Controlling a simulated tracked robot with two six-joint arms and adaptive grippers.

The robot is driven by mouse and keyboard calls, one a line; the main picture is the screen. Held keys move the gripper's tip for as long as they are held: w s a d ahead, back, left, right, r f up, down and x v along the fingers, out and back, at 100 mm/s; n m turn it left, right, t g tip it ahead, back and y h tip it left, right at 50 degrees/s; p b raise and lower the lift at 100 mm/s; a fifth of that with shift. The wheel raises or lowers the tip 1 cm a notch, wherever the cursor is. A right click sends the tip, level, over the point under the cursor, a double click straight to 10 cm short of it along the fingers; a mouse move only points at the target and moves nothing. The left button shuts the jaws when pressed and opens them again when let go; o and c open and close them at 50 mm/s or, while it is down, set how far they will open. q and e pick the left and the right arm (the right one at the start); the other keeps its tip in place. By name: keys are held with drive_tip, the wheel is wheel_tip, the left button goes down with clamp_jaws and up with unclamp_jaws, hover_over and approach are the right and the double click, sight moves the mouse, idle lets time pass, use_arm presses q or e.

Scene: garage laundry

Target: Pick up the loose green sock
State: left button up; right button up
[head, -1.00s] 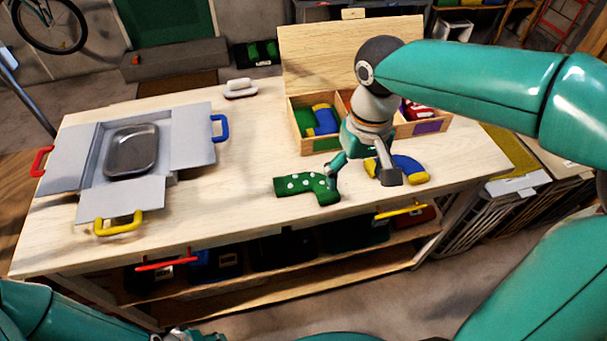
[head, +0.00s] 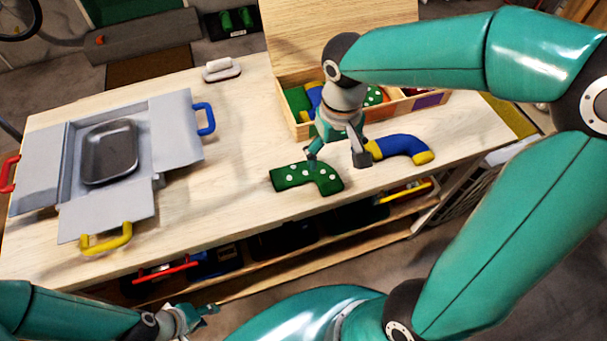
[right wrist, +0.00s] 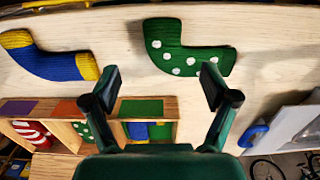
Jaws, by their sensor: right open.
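The loose green sock (head: 308,177) with white dots lies flat on the wooden table near its front edge. It also shows at the top of the right wrist view (right wrist: 188,47). My right gripper (head: 335,158) is open and empty. In the head view it hangs just behind and right of the sock, its left finger close to the sock's upper edge. In the right wrist view its two fingertips (right wrist: 158,80) are apart, with the sock beyond them. My left gripper (head: 197,316) is low, in front of the table; its jaws are too small to read.
A blue and yellow sock (head: 402,147) lies just right of my right gripper. Behind stands an open wooden box (head: 297,128) with socks in compartments.

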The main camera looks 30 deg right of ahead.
sight(329, 180)
wheel_tip(329, 180, down, 4)
drive_tip(key=shift+s+r, duration=0.1)
drive_tip(key=shift+r, duration=0.05)
drive_tip(key=f, duration=0.5)
drive_tip(key=shift+a, duration=0.25)
drive_tip(key=c, duration=1.2)
